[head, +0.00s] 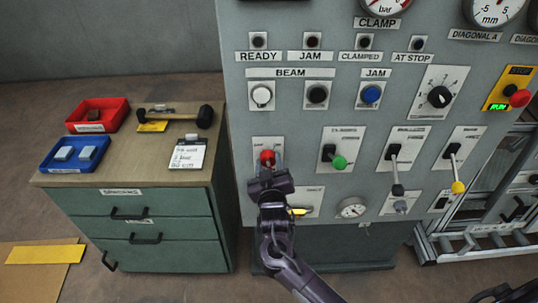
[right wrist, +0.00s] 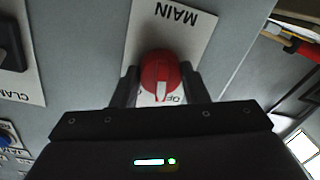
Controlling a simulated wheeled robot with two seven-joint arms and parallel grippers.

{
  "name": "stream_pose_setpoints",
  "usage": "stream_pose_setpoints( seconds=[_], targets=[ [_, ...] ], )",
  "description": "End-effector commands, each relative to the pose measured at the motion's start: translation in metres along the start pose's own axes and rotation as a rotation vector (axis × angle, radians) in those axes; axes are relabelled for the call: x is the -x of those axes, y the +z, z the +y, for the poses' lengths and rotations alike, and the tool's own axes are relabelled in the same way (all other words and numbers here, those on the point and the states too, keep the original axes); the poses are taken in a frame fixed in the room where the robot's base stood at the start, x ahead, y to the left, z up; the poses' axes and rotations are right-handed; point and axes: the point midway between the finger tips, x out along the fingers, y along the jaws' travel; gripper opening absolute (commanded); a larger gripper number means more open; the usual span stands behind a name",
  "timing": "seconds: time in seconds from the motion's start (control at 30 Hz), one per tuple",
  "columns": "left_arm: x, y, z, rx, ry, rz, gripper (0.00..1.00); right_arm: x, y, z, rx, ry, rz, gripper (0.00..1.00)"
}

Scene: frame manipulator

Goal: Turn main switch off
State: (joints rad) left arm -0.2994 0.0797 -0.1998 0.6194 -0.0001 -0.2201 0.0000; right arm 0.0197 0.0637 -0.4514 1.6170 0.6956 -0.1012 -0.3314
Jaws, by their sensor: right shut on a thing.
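The main switch is a red round knob (head: 267,157) on a white plate at the lower left of the grey control panel. My right gripper (head: 267,172) reaches it from below and is shut on the knob. In the right wrist view the red knob (right wrist: 161,72) sits between the two dark fingers of the gripper (right wrist: 160,88). The plate (right wrist: 177,30) reads MAIN upside down. A white mark on the knob points toward the bottom of that view, beside partly hidden letters that look like OFF.
Levers with a green knob (head: 339,162), a dark knob (head: 397,190) and a yellow knob (head: 458,187) stand to the right on the panel. A yellow handle (head: 300,211) is close to my right gripper. A green drawer cabinet (head: 140,225) stands at left.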

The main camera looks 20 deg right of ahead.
Motion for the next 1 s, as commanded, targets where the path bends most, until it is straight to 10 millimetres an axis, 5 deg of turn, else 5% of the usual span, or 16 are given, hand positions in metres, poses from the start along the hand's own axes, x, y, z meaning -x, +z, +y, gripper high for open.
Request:
stream_pose_setpoints(
  seconds=[0.4,1.0],
  targets=[
    [0.032,-0.003,-0.001,0.0,-0.001,0.0,0.36,0.0,-0.002,0.0,0.261,0.004,-0.011,0.18],
    [0.037,-0.004,-0.001,0.0,0.0,0.001,0.36,0.0,0.0,-0.001,0.332,0.005,-0.014,0.18]
  ],
)
